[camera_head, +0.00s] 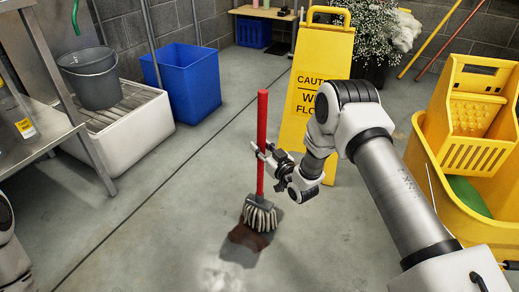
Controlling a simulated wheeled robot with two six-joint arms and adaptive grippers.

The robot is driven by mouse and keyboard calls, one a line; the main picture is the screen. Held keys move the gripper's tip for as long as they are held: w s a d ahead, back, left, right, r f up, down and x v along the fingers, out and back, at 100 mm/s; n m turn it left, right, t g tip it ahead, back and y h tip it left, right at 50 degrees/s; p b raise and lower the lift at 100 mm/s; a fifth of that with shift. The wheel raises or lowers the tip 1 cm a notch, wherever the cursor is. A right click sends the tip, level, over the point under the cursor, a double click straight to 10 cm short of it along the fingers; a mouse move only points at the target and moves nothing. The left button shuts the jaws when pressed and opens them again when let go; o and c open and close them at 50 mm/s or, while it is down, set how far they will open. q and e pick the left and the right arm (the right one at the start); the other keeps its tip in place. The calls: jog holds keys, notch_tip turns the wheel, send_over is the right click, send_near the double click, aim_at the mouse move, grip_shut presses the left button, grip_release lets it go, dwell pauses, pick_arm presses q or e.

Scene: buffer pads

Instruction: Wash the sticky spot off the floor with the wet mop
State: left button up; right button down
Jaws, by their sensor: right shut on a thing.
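My right gripper (264,155) is shut on the red handle of the mop (262,120), at about mid-length. The mop stands nearly upright, and its grey striped head (259,214) is down at the floor. A dark reddish-brown sticky spot (247,238) lies at the mop head, partly hidden by it. A pale, whitish patch (222,275) shows on the floor just in front of the spot. My left gripper is not in view; only a part of my left arm shows at the left edge.
A yellow caution sign (318,75) stands behind my right arm. A yellow mop bucket with wringer (440,170) is at the right. A blue bin (185,85), a grey bucket (90,78) on a white basin and a metal shelf are at the left. The floor left of the mop is clear.

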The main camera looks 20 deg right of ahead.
jog(key=w+d, duration=0.2)
jog(key=d, duration=0.1)
jog(key=shift+w+d+r, duration=0.1)
jog(key=shift+w+d, duration=0.05)
jog(key=shift+w, duration=0.05)
jog(key=a, duration=0.1)
jog(key=s+a+p, duration=0.1)
jog(key=s+a, duration=0.1)
jog(key=shift+s+r, duration=0.1)
jog(key=shift+r, duration=0.15)
jog(key=shift+s+a+p, duration=0.4)
jog(key=shift+a, duration=0.1)
